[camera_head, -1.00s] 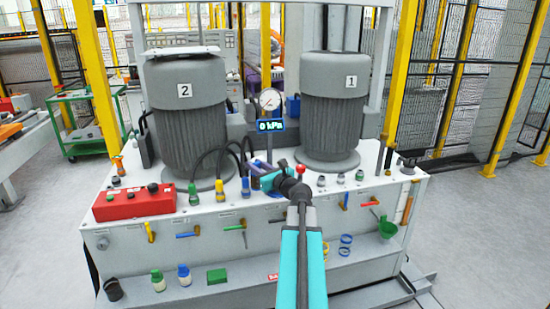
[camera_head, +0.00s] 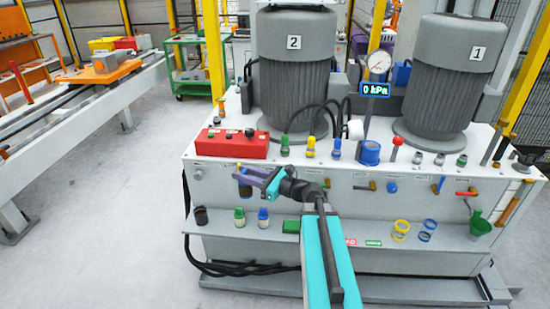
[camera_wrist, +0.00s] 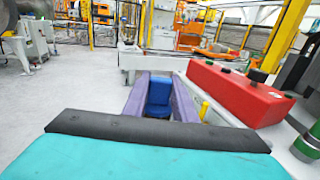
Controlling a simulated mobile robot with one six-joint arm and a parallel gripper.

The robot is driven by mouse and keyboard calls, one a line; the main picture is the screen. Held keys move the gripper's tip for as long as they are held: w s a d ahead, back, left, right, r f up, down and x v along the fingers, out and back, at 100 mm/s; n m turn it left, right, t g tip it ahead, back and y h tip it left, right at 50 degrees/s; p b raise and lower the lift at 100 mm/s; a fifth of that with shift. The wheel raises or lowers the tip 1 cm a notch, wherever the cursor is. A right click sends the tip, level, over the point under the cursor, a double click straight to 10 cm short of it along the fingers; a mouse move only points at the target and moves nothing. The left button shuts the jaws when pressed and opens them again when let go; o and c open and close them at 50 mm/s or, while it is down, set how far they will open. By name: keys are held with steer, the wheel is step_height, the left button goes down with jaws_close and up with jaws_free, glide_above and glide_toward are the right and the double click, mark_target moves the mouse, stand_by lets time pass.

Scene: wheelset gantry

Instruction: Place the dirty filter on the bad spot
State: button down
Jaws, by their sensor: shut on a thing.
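My gripper (camera_head: 262,180) is shut on a blue piece (camera_wrist: 158,97), which looks to be the dirty filter. In the wrist view the piece sits between the two purple fingers. In the head view my gripper is in front of the console's front face, below the red box, and the held piece is hard to make out. A red label (camera_head: 350,242), partly hidden by my arm and ending in "AD", marks the lower shelf's front edge. A green label (camera_head: 373,243) is just right of it. A blue open cup (camera_head: 370,153) stands on the console top.
The red box (camera_head: 231,145) sits on the console's left corner, close to my gripper. Valve handles stick out of the front face. Small bottles (camera_head: 264,218), a green block (camera_head: 291,226) and rings (camera_head: 401,230) are on the lower shelf (camera_head: 215,224). Open floor lies at left.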

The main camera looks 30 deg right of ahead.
steer(key=s+a+f+n+g+y, duration=0.1)
steer(key=s+a+n+g+y, duration=0.1)
steer(key=a, duration=0.6)
steer(key=s+a+f+n+g+y, duration=0.1)
steer(key=s+a+n+g+y, duration=0.1)
steer(key=a, duration=0.5)
steer(key=shift+a+f+y, duration=0.3)
steer(key=shift+a+f, duration=0.05)
steer(key=shift+f, duration=0.05)
